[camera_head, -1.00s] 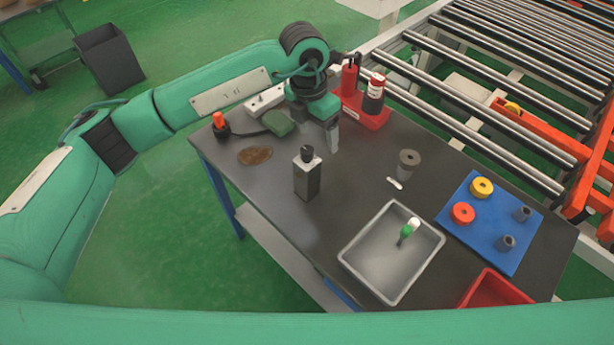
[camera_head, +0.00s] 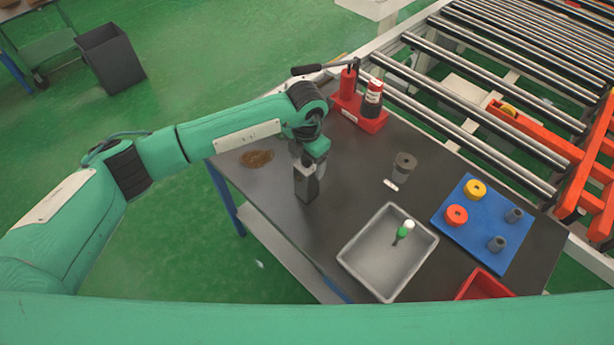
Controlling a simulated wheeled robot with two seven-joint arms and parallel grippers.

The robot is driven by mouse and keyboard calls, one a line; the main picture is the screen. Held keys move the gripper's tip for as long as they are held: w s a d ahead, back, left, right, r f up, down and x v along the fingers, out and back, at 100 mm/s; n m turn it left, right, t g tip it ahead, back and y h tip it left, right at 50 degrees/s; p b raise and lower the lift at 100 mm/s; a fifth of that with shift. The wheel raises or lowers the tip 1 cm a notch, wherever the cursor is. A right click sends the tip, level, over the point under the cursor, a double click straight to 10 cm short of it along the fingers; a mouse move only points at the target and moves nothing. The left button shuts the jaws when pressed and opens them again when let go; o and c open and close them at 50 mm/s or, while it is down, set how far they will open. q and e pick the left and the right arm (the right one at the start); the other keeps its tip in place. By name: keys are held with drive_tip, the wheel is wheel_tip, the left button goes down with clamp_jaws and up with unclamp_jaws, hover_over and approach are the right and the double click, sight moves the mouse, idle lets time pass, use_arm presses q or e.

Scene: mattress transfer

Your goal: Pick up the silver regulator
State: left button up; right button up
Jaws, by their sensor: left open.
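The silver regulator (camera_head: 306,188), a small upright silver box, stands on the dark table. In the earlier frame it shows a black knob on top. My left gripper (camera_head: 307,163) is directly above it, pointing down, with open jaws at its upper part. The wrist and gripper hide the knob, and I cannot tell whether the fingers touch it. My right gripper is not in view.
The dark table (camera_head: 350,185) holds a grey tray (camera_head: 362,273) with a green-and-white item, a grey cylinder (camera_head: 404,165), a blue board (camera_head: 480,238) with rings and pegs, a red bin (camera_head: 484,285) and a red bottle rack (camera_head: 360,113). A roller conveyor (camera_head: 480,120) runs behind.

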use_arm(q)
drive_tip(key=shift+f+p, duration=0.4)
drive_tip(key=shift+f, duration=1.05)
drive_tip(key=shift+c, duration=0.4)
drive_tip(key=shift+d+r, duration=0.1)
clamp_jaws()
